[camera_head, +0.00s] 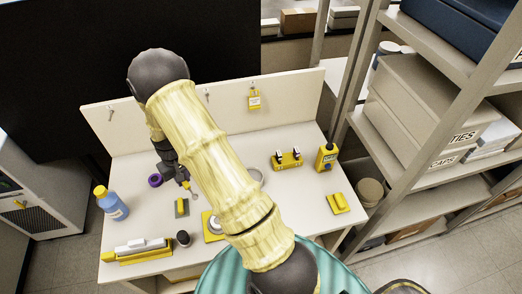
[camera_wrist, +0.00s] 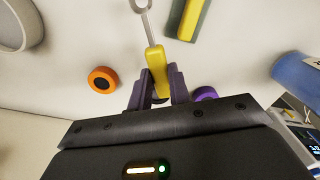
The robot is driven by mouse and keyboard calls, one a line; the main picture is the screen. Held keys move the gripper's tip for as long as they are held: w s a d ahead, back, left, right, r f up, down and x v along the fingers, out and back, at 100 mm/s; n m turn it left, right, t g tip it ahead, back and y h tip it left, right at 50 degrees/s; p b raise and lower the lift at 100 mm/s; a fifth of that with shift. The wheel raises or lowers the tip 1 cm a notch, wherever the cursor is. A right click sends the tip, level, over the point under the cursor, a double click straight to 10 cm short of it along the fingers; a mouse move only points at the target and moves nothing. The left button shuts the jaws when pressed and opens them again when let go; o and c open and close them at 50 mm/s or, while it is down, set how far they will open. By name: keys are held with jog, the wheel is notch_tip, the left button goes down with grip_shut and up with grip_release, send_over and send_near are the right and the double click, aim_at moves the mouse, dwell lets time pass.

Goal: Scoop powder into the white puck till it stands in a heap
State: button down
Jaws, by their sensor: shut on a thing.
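My gripper (camera_wrist: 157,88) is shut on the yellow handle of a scoop (camera_wrist: 155,62). The scoop's thin metal stem runs away from the fingers to a ring-like or spoon-like end at the top edge of the wrist view. In the head view my gripper (camera_head: 178,178) is above the left part of the table, partly behind my arm. A pale round piece on a yellow square base (camera_head: 210,229) shows beside my arm, partly hidden; I cannot tell if it is the white puck. A grey round dish (camera_head: 259,178) is mostly hidden by my arm. I see no powder.
A purple ring (camera_head: 154,181), a blue bottle (camera_head: 113,207), a grey-and-yellow block (camera_head: 181,208), a dark round knob (camera_head: 183,239) and a yellow tray (camera_head: 155,257) are on the left. A yellow rack (camera_head: 288,163) and yellow box (camera_head: 327,157) stand right. An orange roll (camera_wrist: 103,80) lies near the scoop.

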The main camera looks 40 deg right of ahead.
jog(key=s+d+m+p, duration=0.1)
jog(key=d+m, duration=0.1)
jog(key=s+d+m+t+p, duration=0.1)
jog(key=s+d+m, duration=0.1)
jog(key=s+d+f+m+h+p, duration=0.1)
jog(key=d+m+p, duration=0.1)
jog(key=shift+s+d+m, duration=0.2)
jog(key=shift+m, duration=0.1)
jog(key=s+d+m+p, duration=0.1)
jog(key=d+m, duration=0.1)
jog(key=s+d+m+h+p, duration=0.1)
jog(key=d+m, duration=0.1)
jog(key=s+d+r+m+h+p, duration=0.1)
jog(key=d+m, duration=0.1)
jog(key=shift+s+d+m, duration=0.3)
jog(key=shift+s, duration=0.05)
jog(key=s+d+r+m+g+h+p, duration=0.1)
jog(key=s+d+r+m+g+p, duration=0.1)
jog(key=d+m, duration=0.3)
jog(key=s+d+r+m+g+h+p, duration=0.2)
jog(key=s+d+r+m+p, duration=0.1)
jog(key=d+r+m, duration=0.1)
jog(key=d+m, duration=0.1)
jog(key=d, duration=0.1)
jog(key=shift+d+r, duration=0.2)
jog(key=shift+d, duration=0.15)
jog(key=shift+s+f, duration=0.1)
jog(key=shift+f, duration=0.05)
jog(key=shift+f+b, duration=2.3)
jog(key=shift+f, duration=1.05)
